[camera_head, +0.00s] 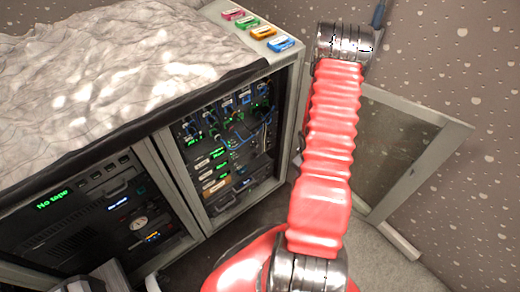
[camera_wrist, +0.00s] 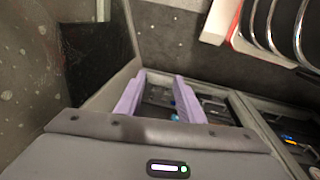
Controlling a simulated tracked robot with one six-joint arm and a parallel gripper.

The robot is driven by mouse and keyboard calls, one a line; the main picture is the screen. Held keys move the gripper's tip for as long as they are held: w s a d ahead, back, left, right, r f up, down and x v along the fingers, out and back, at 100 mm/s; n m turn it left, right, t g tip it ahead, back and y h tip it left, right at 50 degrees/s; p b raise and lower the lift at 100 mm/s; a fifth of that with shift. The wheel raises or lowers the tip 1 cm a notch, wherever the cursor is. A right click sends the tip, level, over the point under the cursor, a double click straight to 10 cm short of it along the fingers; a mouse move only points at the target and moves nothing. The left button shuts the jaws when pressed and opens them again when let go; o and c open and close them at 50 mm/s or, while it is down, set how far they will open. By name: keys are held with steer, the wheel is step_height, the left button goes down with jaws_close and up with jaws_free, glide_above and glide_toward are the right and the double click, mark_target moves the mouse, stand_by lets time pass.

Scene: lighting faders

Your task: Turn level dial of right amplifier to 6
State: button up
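In the head view, the right bay of a grey cabinet (camera_head: 190,184) holds a rack with a row of small blue-lit units (camera_head: 228,110) along its top, cables and green displays. I cannot tell which unit is the right amplifier, and its level dial and setting are too small to read. My gripper is not clearly visible in the head view, beyond the far end of my red arm. In the wrist view, the two purple fingers of my gripper (camera_wrist: 160,92) are spread apart with nothing held between them. Part of the dark rack, with a small blue spot, shows beyond and between them.
A glass-paned door (camera_head: 395,130) stands open at the cabinet's right. The left bay (camera_head: 75,225) shows a "No tape" display and a round gauge. A crumpled pale cover (camera_head: 120,80) and several coloured tags (camera_head: 262,32) lie on top. Grey floor shows in front.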

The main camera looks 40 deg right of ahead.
step_height(320, 180, down, 15)
steer(key=n+t, duration=0.4)
steer(key=n+t+y, duration=0.2)
steer(key=n+t, duration=1.1)
glide_toward(257, 146)
steer(key=s, duration=0.6)
steer(key=shift+w+d+f, duration=0.1)
steer(key=shift+d+f, duration=0.1)
steer(key=shift+f, duration=0.15)
steer(key=shift+w, duration=0.1)
steer(key=w, duration=1.3)
steer(key=shift+w+a, duration=0.2)
steer(key=shift+w, duration=0.15)
jaws_close()
